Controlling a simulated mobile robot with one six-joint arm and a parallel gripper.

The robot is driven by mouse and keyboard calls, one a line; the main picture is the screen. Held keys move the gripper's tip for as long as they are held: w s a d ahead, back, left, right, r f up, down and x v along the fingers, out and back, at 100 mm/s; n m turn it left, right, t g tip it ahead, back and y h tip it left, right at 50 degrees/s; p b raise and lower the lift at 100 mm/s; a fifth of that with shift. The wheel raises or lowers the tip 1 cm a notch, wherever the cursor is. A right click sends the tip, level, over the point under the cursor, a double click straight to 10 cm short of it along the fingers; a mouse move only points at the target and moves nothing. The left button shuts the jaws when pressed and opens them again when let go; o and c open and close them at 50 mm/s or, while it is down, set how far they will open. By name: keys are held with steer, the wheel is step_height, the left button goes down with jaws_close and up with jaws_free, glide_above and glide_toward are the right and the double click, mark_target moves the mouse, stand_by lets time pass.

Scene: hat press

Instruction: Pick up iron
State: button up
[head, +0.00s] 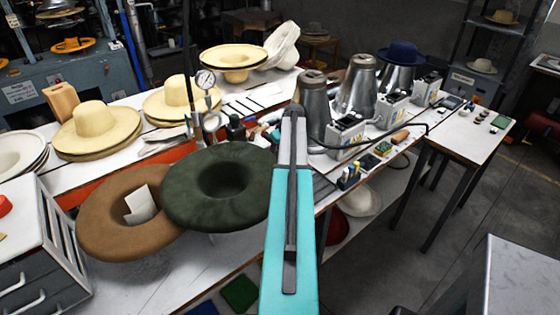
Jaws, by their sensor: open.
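I cannot make out an iron for certain. A grey, flat, metallic-looking object (162,141) lies between the pale hats on the left of the bench, but its kind is unclear. A small brown, handle-like object (399,136) lies near the control boxes on the right, also unclear. My teal and grey arm link rises from the bottom middle over the bench and covers part of it. My gripper's fingers do not show.
The white bench (205,262) holds a brown hat (107,222), a dark green hat (197,199) and several pale hats. Metal cones (357,86) and control boxes (346,134) with cables crowd the right side.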

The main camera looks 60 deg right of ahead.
jaws_close()
steer(key=shift+d+r, duration=0.1)
steer(key=shift+r, duration=0.05)
steer(key=shift+w+r, duration=0.1)
steer(key=shift+r, duration=0.1)
stand_by(0.4)
steer(key=shift+r+b, duration=0.95)
steer(key=shift+r, duration=0.45)
steer(key=s+a+r+b, duration=0.1)
steer(key=s+a+b, duration=0.1)
steer(key=s, duration=0.5)
steer(key=s+a+b, duration=0.2)
steer(key=s+a, duration=0.1)
steer(key=s, duration=0.5)
steer(key=shift+s+a+r+b, duration=0.2)
steer(key=shift+r+b, duration=0.1)
steer(key=shift+r, duration=0.1)
steer(key=shift+w+r, duration=0.1)
steer(key=shift+r+p, duration=1.75)
steer(key=shift+r, duration=1.15)
